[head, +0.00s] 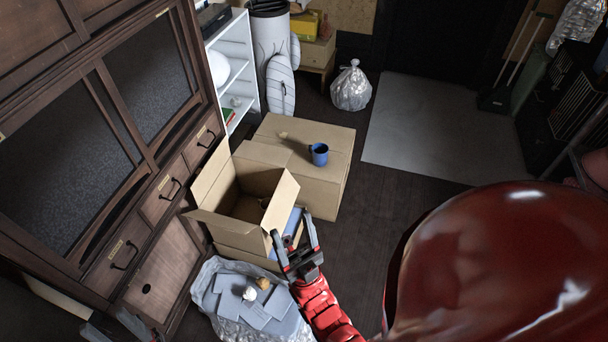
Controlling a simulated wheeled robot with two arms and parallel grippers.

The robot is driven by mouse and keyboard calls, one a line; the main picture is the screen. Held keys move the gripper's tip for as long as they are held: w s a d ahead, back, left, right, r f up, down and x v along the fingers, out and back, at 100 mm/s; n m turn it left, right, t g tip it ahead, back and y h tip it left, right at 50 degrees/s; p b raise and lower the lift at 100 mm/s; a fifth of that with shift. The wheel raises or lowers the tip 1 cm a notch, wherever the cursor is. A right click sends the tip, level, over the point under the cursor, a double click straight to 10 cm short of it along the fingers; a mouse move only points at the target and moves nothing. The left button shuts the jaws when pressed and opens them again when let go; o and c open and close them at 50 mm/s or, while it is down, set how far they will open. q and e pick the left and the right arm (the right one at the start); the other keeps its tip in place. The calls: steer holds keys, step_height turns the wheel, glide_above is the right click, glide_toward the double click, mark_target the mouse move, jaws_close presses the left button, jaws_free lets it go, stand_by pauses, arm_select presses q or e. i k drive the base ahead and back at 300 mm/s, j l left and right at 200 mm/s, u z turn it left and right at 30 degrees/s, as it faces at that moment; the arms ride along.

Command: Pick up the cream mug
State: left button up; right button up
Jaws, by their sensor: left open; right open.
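I cannot make out a cream mug for certain. A small cream object (283,135) lies on the closed cardboard box, too small to identify. A blue mug (319,154) stands upright to its right on the same box. A small whitish object (249,293) lies on the plastic-covered pile low in the picture, its shape unclear. My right gripper (293,243) is open beside the front right corner of the open carton, well short of the blue mug.
The closed box (335,185) stands behind the open carton (213,183), whose flaps stick up. A plastic bag with pale cards (225,304) lies in front. A dark wooden cabinet (160,200) lines the left. Dark floor is clear right of the boxes, toward a grey mat (430,135).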

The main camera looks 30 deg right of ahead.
mark_target(263, 204)
steer(key=z, duration=1.65)
steer(key=i+l+z, duration=0.15)
steer(key=l, duration=0.3)
steer(key=i+l+z, duration=0.15)
steer(key=l, duration=0.25)
steer(key=i+l+z, duration=0.15)
steer(key=i+l, duration=0.15)
steer(key=i+l+u, duration=0.25)
steer(key=i, duration=0.3)
steer(key=i+l+u, duration=0.25)
steer(key=i, duration=0.25)
steer(key=i+u, duration=0.2)
steer(key=u, duration=0.25)
steer(key=i+u, duration=0.2)
steer(key=u, duration=0.3)
steer(key=i+l+u, duration=0.1)
steer(key=u, duration=0.35)
steer(key=i+l+u, duration=0.2)
steer(key=u, duration=0.25)
steer(key=i+l+u, duration=0.15)
steer(key=u, duration=0.3)
steer(key=i+l+u, duration=0.1)
steer(key=u, duration=0.4)
steer(key=i+l+u, duration=0.2)
steer(key=u, duration=0.3)
steer(key=i+l+u, duration=0.25)
steer(key=u, duration=0.25)
steer(key=i+l+u, duration=0.1)
steer(key=l+u, duration=0.15)
steer(key=u, duration=0.25)
